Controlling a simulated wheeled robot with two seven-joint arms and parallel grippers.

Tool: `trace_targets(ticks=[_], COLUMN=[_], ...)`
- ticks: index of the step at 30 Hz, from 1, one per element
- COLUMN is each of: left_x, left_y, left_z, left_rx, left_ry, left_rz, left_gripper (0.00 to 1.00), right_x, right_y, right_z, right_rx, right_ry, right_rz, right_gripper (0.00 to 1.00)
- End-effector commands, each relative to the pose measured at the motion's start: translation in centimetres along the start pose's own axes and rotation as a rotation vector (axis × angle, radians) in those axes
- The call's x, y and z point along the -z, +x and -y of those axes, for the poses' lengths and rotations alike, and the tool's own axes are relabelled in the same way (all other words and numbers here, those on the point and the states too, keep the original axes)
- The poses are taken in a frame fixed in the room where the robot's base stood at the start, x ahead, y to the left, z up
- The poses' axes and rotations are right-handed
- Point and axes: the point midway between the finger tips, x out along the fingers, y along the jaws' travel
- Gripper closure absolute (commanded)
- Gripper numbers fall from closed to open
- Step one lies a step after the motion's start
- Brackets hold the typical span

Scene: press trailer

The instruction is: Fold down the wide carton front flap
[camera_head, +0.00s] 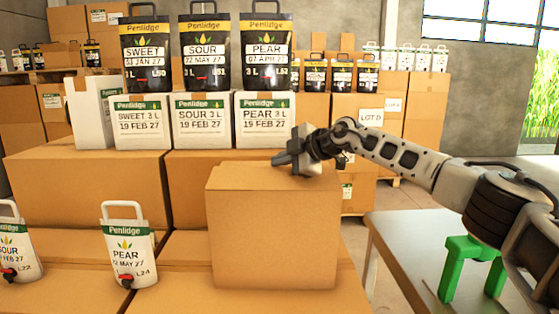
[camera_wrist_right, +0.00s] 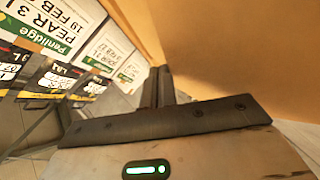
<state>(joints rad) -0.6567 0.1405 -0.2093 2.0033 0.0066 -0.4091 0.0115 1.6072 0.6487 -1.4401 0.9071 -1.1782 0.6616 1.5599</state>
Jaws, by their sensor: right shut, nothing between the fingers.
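The wide carton (camera_head: 272,240) stands in the middle of the head view, plain brown, its front face toward me. A flat cardboard panel (camera_head: 250,178) shows across its top; I cannot tell which flap it is. My right gripper (camera_head: 281,160) is at the far upper edge of the carton, its fingers pointing left. Its fingers also show in the wrist view (camera_wrist_right: 161,88), shut and empty, close beside a large tan cardboard surface (camera_wrist_right: 230,50). Whether they touch it is unclear. My left gripper is out of view.
White boxes (camera_head: 203,122) carrying black pouches (camera_head: 205,50) stand behind the carton. White pouches (camera_head: 130,245) stand on cartons at left. A table (camera_head: 420,232) with a green stand (camera_head: 472,250) is at right, below my right arm.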

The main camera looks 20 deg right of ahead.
Motion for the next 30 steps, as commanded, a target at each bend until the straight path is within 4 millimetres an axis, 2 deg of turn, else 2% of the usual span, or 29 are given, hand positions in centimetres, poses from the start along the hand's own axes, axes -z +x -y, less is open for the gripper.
trace_targets(ticks=[18,24,25,30], left_x=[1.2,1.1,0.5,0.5], left_y=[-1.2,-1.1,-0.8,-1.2], left_z=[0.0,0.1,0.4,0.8], left_rx=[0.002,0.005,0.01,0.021], left_ry=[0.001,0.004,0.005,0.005], left_rz=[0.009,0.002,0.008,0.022], left_gripper=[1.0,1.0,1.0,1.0], right_x=[0.7,0.7,0.7,0.9], right_y=[-0.7,-0.7,-0.7,-2.9], right_z=[-1.4,-1.3,-1.3,-3.3], right_rx=[-0.001,-0.001,-0.001,0.001], right_ry=[0.0,0.0,0.0,-0.005], right_rz=[0.0,0.0,0.0,-0.01], right_gripper=[1.0,1.0,1.0,1.0])
